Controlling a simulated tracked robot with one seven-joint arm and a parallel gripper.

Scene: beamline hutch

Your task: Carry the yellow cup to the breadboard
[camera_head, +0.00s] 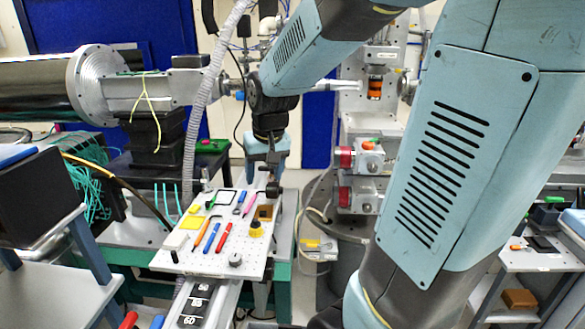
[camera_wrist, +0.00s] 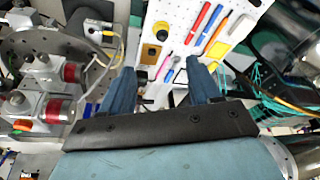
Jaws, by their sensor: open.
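A small yellow round thing with a dark part (camera_head: 256,229), which looks like the yellow cup, stands on the right side of the white perforated breadboard (camera_head: 225,265). The wrist view shows the same yellow piece (camera_wrist: 162,27) on the white board (camera_wrist: 181,12), beyond my fingertips. My gripper (camera_head: 270,184) hangs at the board's far right end, near a brown block (camera_head: 265,212). In the wrist view my gripper (camera_wrist: 160,72) has its two blue fingers wide apart with nothing held between them. The fingertips are partly hidden in the head view.
Several pens, including a red one (camera_head: 223,237), and a yellow pad (camera_head: 191,222) lie on the board. A grey knob (camera_head: 235,260) sits near its front edge. Red-and-grey fixtures (camera_head: 368,157) stand to the right. A ribbed hose (camera_head: 200,110) hangs left of my arm.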

